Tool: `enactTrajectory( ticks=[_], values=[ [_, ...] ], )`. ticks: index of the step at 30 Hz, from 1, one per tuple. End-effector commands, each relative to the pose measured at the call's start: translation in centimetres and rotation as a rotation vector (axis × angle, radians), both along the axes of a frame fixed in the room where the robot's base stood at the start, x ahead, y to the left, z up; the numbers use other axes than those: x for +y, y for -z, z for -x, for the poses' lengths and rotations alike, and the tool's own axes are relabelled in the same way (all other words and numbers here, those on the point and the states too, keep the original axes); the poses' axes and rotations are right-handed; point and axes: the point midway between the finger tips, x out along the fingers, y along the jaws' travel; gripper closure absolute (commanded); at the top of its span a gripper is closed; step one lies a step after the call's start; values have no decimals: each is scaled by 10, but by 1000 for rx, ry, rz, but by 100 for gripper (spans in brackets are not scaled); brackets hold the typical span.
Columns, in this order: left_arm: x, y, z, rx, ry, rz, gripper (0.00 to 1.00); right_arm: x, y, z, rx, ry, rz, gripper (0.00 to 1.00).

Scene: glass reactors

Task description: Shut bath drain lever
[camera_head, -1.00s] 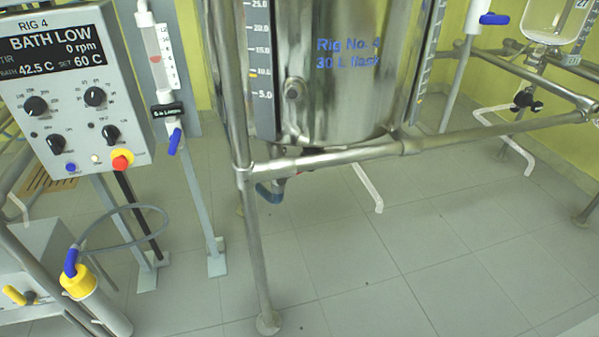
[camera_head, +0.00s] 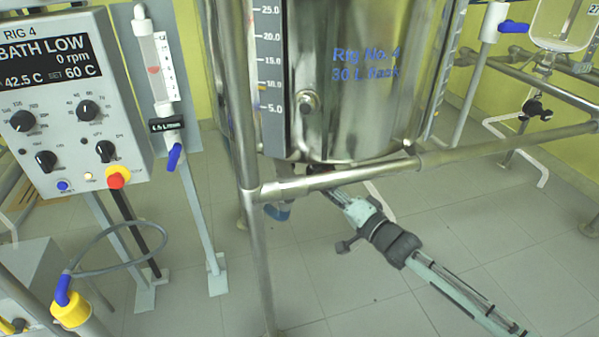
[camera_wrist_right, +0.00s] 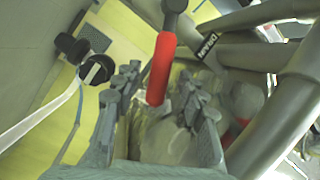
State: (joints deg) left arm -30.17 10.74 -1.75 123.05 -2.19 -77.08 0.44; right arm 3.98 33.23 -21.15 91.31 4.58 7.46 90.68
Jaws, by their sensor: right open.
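A red lever (camera_wrist_right: 161,70) hangs from a dark grey stem in the right wrist view. A pipe collar beside it carries a dark label (camera_wrist_right: 209,48) that seems to read DRAIN. My right gripper (camera_wrist_right: 158,88) is open, with one finger on each side of the lever's lower part; I cannot tell whether they touch it. In the head view my right gripper (camera_head: 332,190) reaches in from the lower right, under the steel bath (camera_head: 345,120). The bath and frame hide the red lever there. My left gripper is not in view.
A frame rail (camera_head: 330,180) crosses just above my right gripper, and a frame post (camera_head: 250,230) stands to its left. A blue handle (camera_head: 278,212) is under the bath. The control box (camera_head: 75,120) stands at left. The tiled floor is mostly clear.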

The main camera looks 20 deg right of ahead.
Motion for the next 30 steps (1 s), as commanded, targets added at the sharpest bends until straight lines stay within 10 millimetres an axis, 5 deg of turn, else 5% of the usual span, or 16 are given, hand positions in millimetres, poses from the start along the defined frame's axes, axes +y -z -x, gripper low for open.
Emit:
enactTrajectory(
  ticks=[12, 23, 30],
  values=[
    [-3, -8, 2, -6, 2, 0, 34, 22, 0, -56, -1, 2, 3, 59],
    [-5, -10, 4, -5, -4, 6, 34, 25, 0, -61, 0, 1, 4, 59],
    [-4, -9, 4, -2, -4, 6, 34, 25, 0, -61, 0, 2, 4, 88]
  ],
)
